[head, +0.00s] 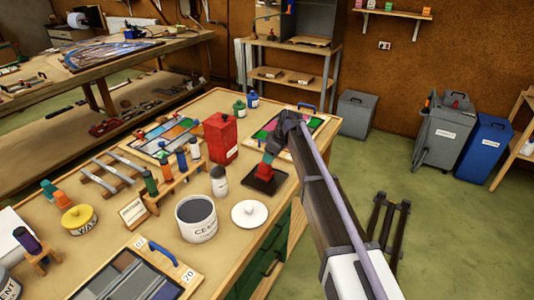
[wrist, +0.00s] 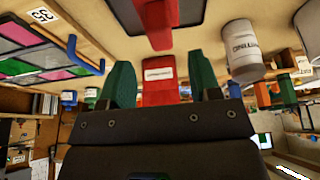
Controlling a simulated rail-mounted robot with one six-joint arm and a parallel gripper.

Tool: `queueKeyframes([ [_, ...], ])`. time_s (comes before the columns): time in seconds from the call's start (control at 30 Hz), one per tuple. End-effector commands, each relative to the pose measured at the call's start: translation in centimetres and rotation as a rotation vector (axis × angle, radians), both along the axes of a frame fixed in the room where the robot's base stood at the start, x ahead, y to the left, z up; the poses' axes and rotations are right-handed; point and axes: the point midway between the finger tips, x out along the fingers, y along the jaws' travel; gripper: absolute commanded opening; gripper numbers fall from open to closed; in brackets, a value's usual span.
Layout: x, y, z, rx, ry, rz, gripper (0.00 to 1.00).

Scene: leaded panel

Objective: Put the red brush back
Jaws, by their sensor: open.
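The red brush (head: 263,170) is a small red piece on a dark square tray (head: 280,183) near the right edge of the bench. In the wrist view the red brush (wrist: 154,20) shows at the top, in front of the dark tray (wrist: 192,12). My gripper (head: 269,154) is just above the brush in the head view and partly hides it. In the wrist view my gripper's green fingers (wrist: 161,84) are spread apart. A red labelled can (head: 220,138) stands behind. I cannot tell whether the fingers touch the brush.
A wooden rack (head: 158,199) with several coloured bottles, a grey cement tin (head: 196,218), a white lid (head: 249,214) and a white-labelled jar (head: 219,181) stand left of the tray. A colourful glass panel (head: 317,123) lies behind my gripper. Bins stand on the floor at right.

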Motion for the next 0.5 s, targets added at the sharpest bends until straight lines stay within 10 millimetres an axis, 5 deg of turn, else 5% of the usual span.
queueKeyframes([
  [0.03,-0.3,-0.5,2.6,0.0,0.0,-0.001,0.57],
  [0.13,-0.6,-1.1,3.8,0.0,0.001,-0.002,0.57],
  [0.43,-0.8,-1.5,3.6,0.0,0.002,-0.004,0.57],
  [0.5,-2.5,-2.6,3.5,-0.008,0.02,-0.04,0.57],
])
